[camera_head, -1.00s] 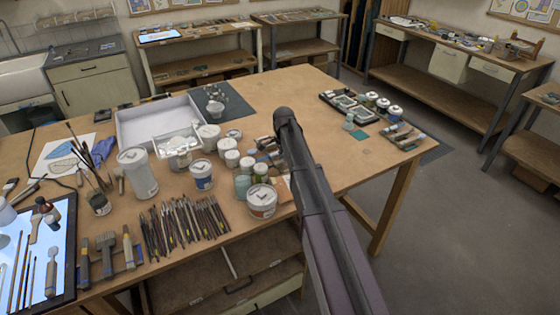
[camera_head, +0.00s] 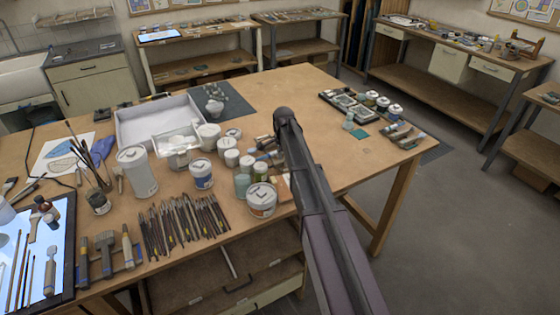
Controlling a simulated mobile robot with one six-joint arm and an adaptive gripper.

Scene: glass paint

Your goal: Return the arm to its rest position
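My own arm (camera_head: 318,200) rises from the bottom edge of the head view, right of centre, dark and purplish. It reaches up over the worktable (camera_head: 300,95), and its rounded dark upper end shows near the table's middle. My gripper does not show; no fingers can be seen, so whether it holds anything cannot be told. The arm hides part of the table and some of the small items behind it.
The table's left half is crowded: a white tray (camera_head: 128,128), a large white jar (camera_head: 138,172), a labelled tub (camera_head: 262,200), several brushes (camera_head: 182,218) and a lit panel (camera_head: 62,250). Paint pots (camera_head: 383,104) stand at the right. The table's far middle is clear.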

